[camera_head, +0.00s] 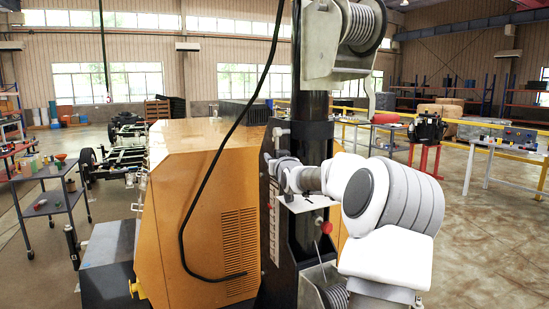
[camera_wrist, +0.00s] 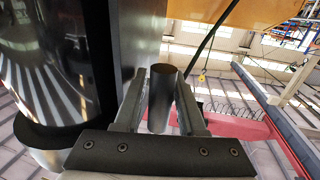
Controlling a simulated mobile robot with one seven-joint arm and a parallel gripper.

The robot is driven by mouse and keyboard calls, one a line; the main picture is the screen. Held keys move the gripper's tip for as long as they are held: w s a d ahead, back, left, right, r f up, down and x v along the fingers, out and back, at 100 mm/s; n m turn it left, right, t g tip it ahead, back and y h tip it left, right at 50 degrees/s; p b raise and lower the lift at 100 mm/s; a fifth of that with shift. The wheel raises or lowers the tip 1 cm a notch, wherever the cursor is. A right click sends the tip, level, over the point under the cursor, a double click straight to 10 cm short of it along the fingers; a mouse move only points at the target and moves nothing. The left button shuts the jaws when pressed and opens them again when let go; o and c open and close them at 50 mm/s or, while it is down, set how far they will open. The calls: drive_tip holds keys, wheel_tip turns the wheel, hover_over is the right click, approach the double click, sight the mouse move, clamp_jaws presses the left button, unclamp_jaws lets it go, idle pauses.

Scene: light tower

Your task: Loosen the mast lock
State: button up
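The black mast (camera_head: 311,112) stands upright beside the orange cabinet (camera_head: 205,190) of the light tower. My white arm reaches in from the right, and my gripper (camera_head: 268,160) is at the mast's left side, small in the head view. In the wrist view, my gripper's two fingers (camera_wrist: 164,98) stand either side of a grey metal cylinder (camera_wrist: 160,100), which looks like a lock handle or pin. The cylinder nearly fills the gap near the fingertips. Whether the fingers press on it cannot be told. My arm hides part of the mast.
A winch (camera_head: 345,40) is mounted high on the mast. A black cable (camera_head: 235,125) hangs in front of the cabinet. A red knob (camera_head: 327,227) sits low on the mast. A grey cart (camera_head: 45,195) stands at the left.

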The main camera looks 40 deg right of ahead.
clamp_jaws()
idle(1.4)
